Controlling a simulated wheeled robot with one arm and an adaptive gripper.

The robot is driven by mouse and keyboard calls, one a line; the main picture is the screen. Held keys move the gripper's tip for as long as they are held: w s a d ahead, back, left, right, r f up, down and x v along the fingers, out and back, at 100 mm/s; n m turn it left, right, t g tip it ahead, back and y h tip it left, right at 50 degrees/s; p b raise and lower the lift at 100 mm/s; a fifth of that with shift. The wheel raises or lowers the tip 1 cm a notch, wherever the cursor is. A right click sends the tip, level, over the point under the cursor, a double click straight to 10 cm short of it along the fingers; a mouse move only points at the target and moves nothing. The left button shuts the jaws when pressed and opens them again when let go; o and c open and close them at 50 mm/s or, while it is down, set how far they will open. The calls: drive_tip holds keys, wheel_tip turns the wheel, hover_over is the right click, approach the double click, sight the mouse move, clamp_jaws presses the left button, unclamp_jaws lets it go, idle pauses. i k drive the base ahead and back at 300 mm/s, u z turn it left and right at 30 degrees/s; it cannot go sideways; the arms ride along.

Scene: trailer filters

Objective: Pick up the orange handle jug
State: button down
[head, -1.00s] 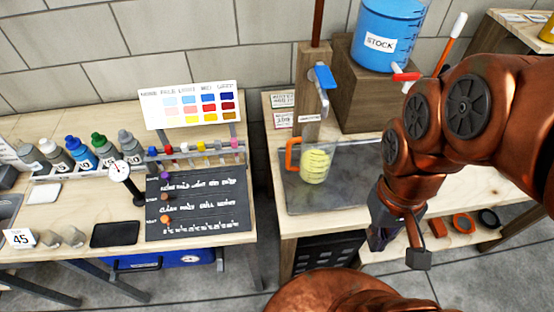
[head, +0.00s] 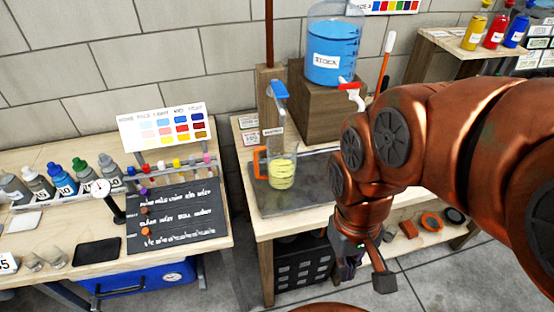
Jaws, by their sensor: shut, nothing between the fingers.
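The jug (head: 282,173) is clear, with pale yellow liquid in its lower part and an orange handle (head: 260,163) on its left side. It stands upright on a dark grey mat (head: 315,185) on the right-hand bench, below a wooden post with a blue lever tap (head: 279,90). My gripper (head: 347,266) hangs low, to the right of and nearer than the jug, clearly apart from it. It is shut and empty, and my wrist partly hides its fingers.
A blue STOCK tank (head: 333,58) with a red-lever tap sits on a wooden block (head: 320,105) behind the mat. The left bench holds a black board (head: 172,215) and several bottles. A gap separates the benches. A black crate (head: 303,265) is below.

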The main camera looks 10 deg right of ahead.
sight(282, 148)
drive_tip(key=i, duration=0.45)
drive_tip(key=u, duration=1.75)
drive_tip(key=k, duration=0.5)
drive_tip(key=u, duration=0.1)
